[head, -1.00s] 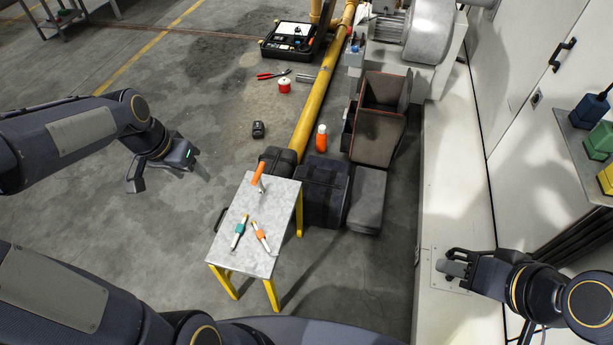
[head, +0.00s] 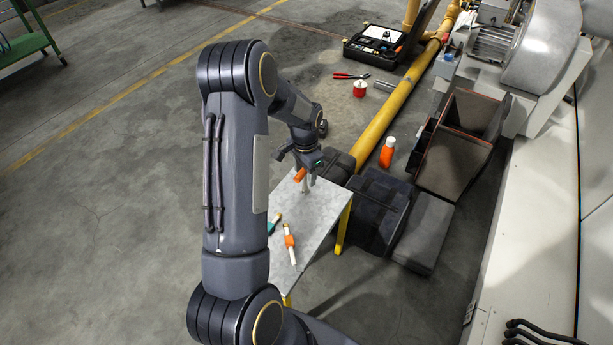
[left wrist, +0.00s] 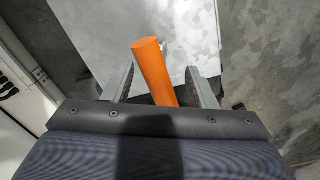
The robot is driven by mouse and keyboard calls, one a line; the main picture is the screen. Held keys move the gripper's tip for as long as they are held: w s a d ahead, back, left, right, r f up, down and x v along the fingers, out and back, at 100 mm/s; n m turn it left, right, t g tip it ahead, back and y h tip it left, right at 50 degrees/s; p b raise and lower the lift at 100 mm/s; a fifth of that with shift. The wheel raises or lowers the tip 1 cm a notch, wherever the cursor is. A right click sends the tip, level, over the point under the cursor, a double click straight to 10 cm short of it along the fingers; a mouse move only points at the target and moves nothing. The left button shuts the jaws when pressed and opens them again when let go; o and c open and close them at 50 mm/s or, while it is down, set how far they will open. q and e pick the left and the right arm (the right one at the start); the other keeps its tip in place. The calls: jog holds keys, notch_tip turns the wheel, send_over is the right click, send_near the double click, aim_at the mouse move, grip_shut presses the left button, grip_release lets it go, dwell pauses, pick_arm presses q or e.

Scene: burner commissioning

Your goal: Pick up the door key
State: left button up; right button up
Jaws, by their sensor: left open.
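An orange-handled tool (head: 300,174), which looks like the door key, is at the far end of a small grey-topped table (head: 322,212). Its metal part shows just below the handle. My left gripper (head: 299,164) is over that end of the table. In the left wrist view, the orange handle (left wrist: 153,70) lies between the two spread fingers (left wrist: 160,80), with gaps at the upper part. The handle's lower end is hidden by the gripper body, so I cannot tell whether a finger touches it. My right gripper is out of view.
A white stick with an orange band (head: 289,243) and a teal-banded one (head: 273,223), partly behind my arm, lie on the table. Black cases (head: 375,208) stand close to its right. An orange bottle (head: 387,152) and yellow pipe (head: 400,98) are beyond.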

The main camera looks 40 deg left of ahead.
aim_at(305, 189)
pick_arm(q)
notch_tip(305, 189, down, 3)
jog(key=shift+r, duration=0.1)
jog(key=shift+c, duration=0.2)
grip_shut()
jog(key=shift+r, duration=0.1)
